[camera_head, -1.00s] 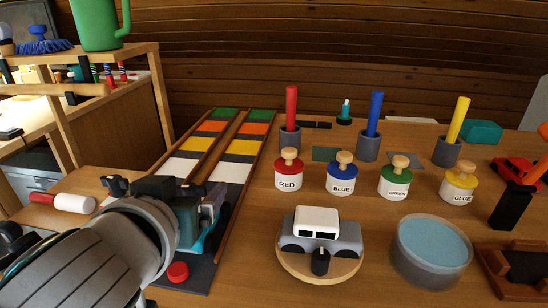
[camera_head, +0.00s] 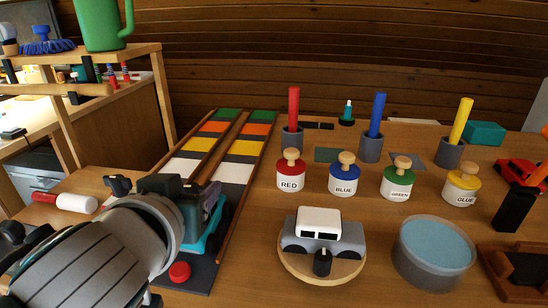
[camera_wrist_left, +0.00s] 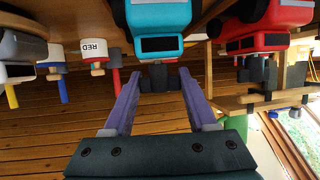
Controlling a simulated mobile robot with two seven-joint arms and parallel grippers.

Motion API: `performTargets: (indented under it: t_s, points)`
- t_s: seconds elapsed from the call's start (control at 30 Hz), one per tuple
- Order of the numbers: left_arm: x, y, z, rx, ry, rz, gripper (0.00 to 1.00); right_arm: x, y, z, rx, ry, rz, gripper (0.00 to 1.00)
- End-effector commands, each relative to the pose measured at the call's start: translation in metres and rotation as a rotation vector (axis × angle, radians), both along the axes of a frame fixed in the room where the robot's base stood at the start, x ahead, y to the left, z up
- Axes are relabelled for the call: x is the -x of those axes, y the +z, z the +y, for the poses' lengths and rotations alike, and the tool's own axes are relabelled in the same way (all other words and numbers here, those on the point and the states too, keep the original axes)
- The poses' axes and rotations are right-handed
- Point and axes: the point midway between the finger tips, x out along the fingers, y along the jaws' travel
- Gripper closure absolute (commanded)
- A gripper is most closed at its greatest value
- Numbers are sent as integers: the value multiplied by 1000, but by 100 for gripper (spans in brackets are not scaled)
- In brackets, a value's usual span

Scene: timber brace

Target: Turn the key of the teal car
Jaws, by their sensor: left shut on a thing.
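The teal car (camera_head: 213,230) is on the striped track board at the left of the table, mostly hidden behind my left gripper and wrist in the head view. In the left wrist view the teal car (camera_wrist_left: 160,20) shows at the top centre, with a dark key (camera_wrist_left: 158,78) at its near end. My left gripper (camera_wrist_left: 158,84) has its purple fingers on either side of this key and is shut on it. My right gripper is not in view.
A red car (camera_wrist_left: 262,30) stands beside the teal one in the left wrist view. A grey-and-white car (camera_head: 318,235) sits on a round wooden base, with a blue-topped tub (camera_head: 434,250) to its right. Labelled paint jars (camera_head: 342,176) stand behind.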

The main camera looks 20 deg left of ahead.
Motion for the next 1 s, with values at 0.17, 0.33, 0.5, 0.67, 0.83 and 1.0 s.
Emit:
performTargets:
  t_s: [0.17, 0.33, 0.5, 0.67, 0.83, 1.0]
  points:
    - [0, 0, 0, 0, -1, 0, 98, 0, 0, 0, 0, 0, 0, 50]
    - [0, 1, 0, -1, -13, 0, 98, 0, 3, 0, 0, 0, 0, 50]
    - [0, 4, 1, -3, -72, 1, 98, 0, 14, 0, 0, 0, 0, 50]
    - [0, 5, 2, -5, -173, 2, 98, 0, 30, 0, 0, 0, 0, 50]
    - [0, 6, 3, -6, -308, 2, 98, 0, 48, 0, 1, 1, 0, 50]
    - [0, 4, 3, -8, -441, 1, 98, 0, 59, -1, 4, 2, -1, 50]
